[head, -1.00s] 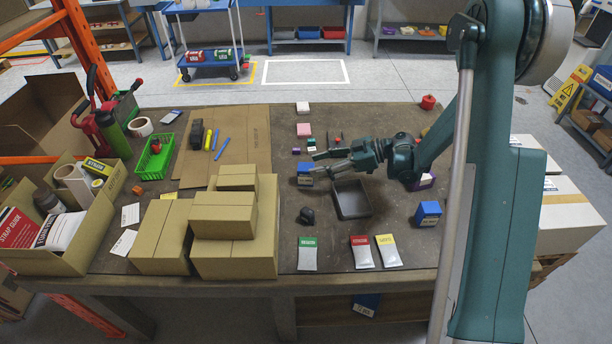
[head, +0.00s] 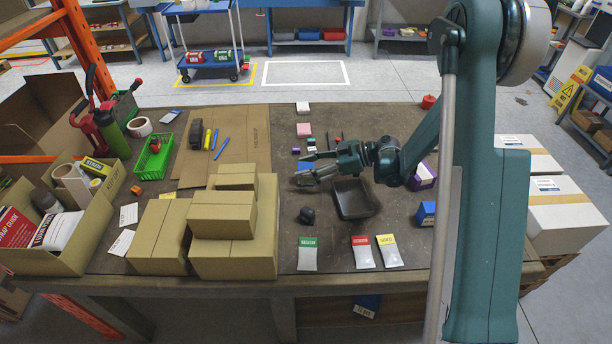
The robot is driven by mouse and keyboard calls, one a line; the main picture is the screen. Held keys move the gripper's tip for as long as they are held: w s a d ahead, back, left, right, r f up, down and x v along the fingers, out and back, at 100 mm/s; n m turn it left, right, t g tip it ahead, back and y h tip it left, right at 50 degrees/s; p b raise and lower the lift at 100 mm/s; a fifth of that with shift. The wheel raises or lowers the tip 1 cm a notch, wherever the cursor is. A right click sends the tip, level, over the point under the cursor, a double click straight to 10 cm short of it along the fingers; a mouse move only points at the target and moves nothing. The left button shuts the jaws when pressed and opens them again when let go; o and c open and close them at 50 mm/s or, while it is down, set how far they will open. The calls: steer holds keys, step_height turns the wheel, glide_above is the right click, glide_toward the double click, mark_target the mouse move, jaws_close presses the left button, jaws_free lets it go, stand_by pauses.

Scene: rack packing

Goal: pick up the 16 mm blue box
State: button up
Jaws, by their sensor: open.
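A small blue box (head: 307,166) lies on the table near the middle, beside my gripper, partly hidden by its fingers. My gripper (head: 305,167) is open, with its two fingers pointing left. The blue box shows between the fingers in the picture; I cannot tell whether they touch it or are above it. A larger blue box (head: 426,213) stands at the right, partly hidden by my arm. No size can be read on either box.
A dark tray (head: 354,199) sits just right of and in front of my gripper. A dark lump (head: 307,215) is left of it. Stacked cartons (head: 222,219) stand to the left.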

steer(key=shift+c, duration=0.5)
steer(key=c, duration=1)
steer(key=shift+o, duration=0.2)
steer(key=shift+r, duration=0.1)
steer(key=shift+r+p, duration=1.1)
steer(key=shift+r, duration=3.85)
